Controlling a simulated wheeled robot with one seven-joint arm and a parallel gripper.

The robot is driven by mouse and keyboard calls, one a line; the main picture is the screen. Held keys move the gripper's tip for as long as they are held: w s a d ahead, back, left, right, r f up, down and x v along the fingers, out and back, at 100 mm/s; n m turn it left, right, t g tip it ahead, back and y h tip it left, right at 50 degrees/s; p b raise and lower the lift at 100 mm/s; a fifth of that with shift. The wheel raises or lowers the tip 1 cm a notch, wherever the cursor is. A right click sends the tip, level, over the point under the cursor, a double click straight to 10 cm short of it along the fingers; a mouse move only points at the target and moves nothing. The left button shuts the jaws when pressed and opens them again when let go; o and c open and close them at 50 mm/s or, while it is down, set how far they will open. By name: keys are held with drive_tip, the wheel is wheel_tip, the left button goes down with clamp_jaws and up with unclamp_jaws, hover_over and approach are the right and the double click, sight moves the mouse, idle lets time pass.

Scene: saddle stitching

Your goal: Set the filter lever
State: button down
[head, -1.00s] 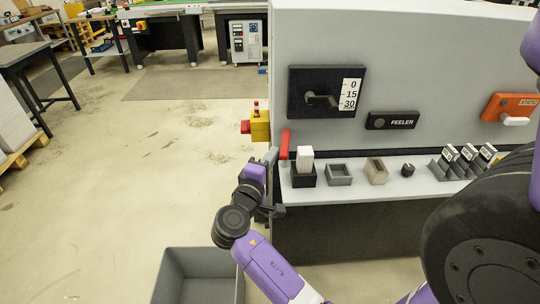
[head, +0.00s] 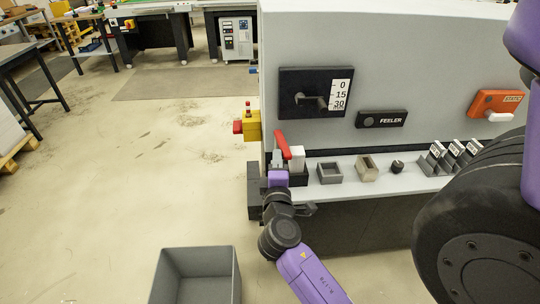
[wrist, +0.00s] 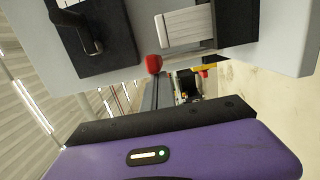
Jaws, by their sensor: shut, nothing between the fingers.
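A red lever (head: 283,146) stands at the left front corner of the grey machine, tilted with its top to the left. Its red end also shows in the wrist view (wrist: 153,64). A black lever (head: 311,99) sits on a dark panel marked 0, 15, 30; it also shows in the wrist view (wrist: 88,38). No readable label tells which is the filter lever. My gripper (head: 277,158) is shut and empty, close beside the red lever's lower left; contact cannot be told.
A shelf (head: 405,184) holds a black holder of white cards (head: 297,160), small trays, a dark knob (head: 397,166) and a card rack. A yellow box (head: 253,126) with a red button juts left. A grey bin (head: 195,277) stands on the floor.

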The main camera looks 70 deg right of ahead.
drive_tip(key=shift+s+d+n+t+y, duration=0.15)
drive_tip(key=shift+s+d+n+t, duration=0.1)
drive_tip(key=shift+s+t, duration=0.25)
drive_tip(key=shift+s+d+n+t+y, duration=0.2)
drive_tip(key=shift+s+n+t, duration=0.1)
drive_tip(key=shift+s, duration=0.4)
